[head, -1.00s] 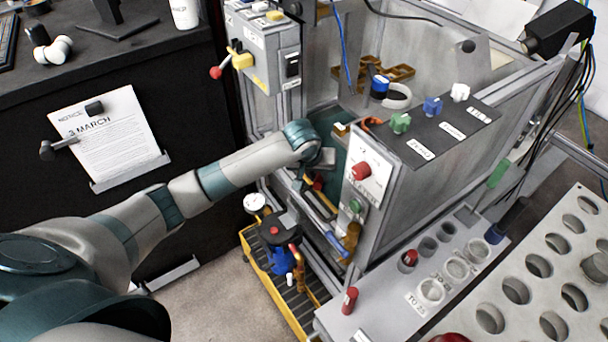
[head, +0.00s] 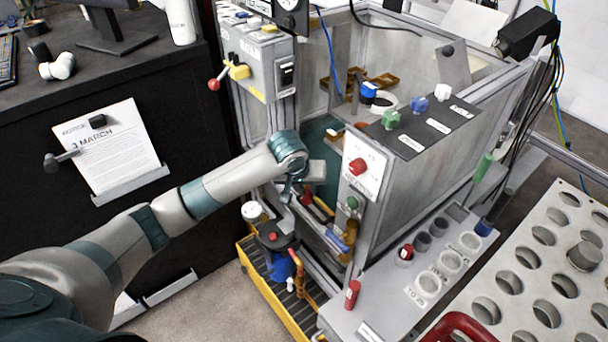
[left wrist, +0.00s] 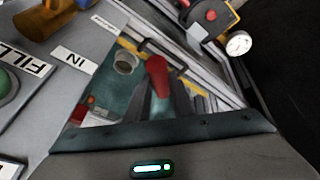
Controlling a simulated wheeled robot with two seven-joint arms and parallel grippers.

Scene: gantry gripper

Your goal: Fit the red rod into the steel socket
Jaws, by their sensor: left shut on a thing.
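My left gripper (head: 300,188) is at the front opening of the gantry enclosure. In the left wrist view its fingers (left wrist: 161,92) are shut on a red rod (left wrist: 157,66), whose rounded red end shows beyond them. In the head view a small red patch at the fingertips (head: 306,199) looks like the same rod. A round grey steel socket (left wrist: 124,62) stands on the teal floor in the left wrist view, left of the rod and apart from it in the picture. The socket is hidden in the head view. My right gripper is not in view.
The enclosure's front panel with a red button (head: 358,166) stands right of my gripper. A blue pump (head: 280,264) sits below in a yellow tray (head: 262,298). Other red rods stand in the grey rack (head: 406,252) and at its near edge (head: 352,294).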

